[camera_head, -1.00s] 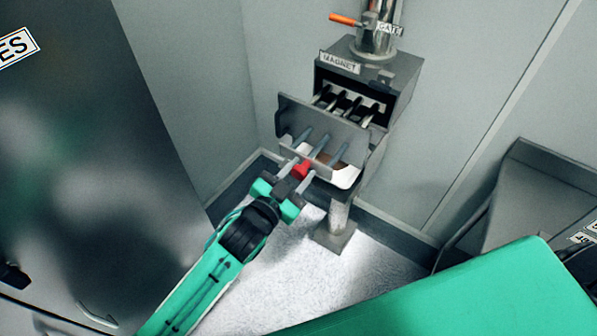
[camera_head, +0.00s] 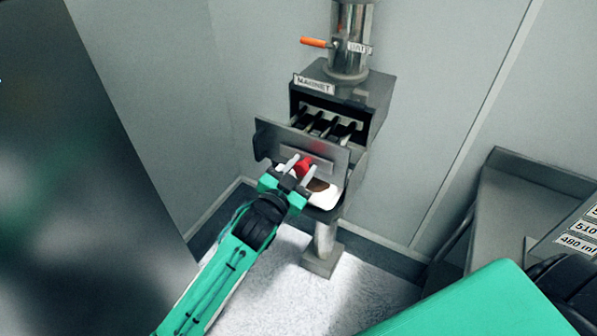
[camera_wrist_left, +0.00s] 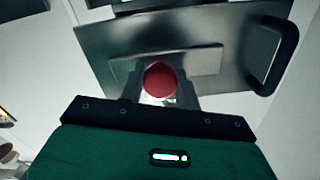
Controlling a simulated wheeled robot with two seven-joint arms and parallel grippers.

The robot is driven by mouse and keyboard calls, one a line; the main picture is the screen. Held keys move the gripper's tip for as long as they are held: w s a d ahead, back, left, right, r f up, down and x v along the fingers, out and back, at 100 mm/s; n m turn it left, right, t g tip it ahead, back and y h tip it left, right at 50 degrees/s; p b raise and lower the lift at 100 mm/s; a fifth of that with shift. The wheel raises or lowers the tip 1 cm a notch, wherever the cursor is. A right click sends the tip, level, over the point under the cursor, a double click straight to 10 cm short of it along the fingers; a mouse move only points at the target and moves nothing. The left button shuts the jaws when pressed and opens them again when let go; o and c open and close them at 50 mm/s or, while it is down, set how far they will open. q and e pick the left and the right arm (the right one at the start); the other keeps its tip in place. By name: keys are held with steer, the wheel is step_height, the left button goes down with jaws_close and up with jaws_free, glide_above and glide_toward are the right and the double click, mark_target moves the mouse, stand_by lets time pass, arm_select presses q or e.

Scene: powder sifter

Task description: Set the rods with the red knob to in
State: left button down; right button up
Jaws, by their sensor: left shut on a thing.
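The red knob (camera_head: 304,166) sits at the front of a grey metal plate (camera_head: 275,142) on the magnet box (camera_head: 360,93). Several rods (camera_head: 329,124) show behind the plate, running into the box's dark opening, and the plate stands out from the box. My left gripper (camera_head: 301,171) is shut on the red knob, one finger on each side. In the left wrist view the knob (camera_wrist_left: 160,80) shows between the fingers, with the plate (camera_wrist_left: 190,25) right beyond it. My right gripper is not in view.
A steel pipe with an orange gate handle (camera_head: 314,42) rises above the box. A white tray-like piece (camera_head: 324,196) is below the plate. The box stands on a post (camera_head: 324,242). A large dark cabinet (camera_head: 75,190) is at left, and a grey counter (camera_head: 530,205) is at right.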

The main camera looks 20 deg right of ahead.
arm_select(q)
steer(key=c, duration=1)
jaws_free()
steer(key=shift+s+a+f, duration=0.1)
steer(key=shift+s+a, duration=0.2)
steer(key=shift+a, duration=0.1)
steer(key=b+v, duration=0.3)
steer(key=v, duration=0.9)
steer(key=shift+s+a, duration=0.3)
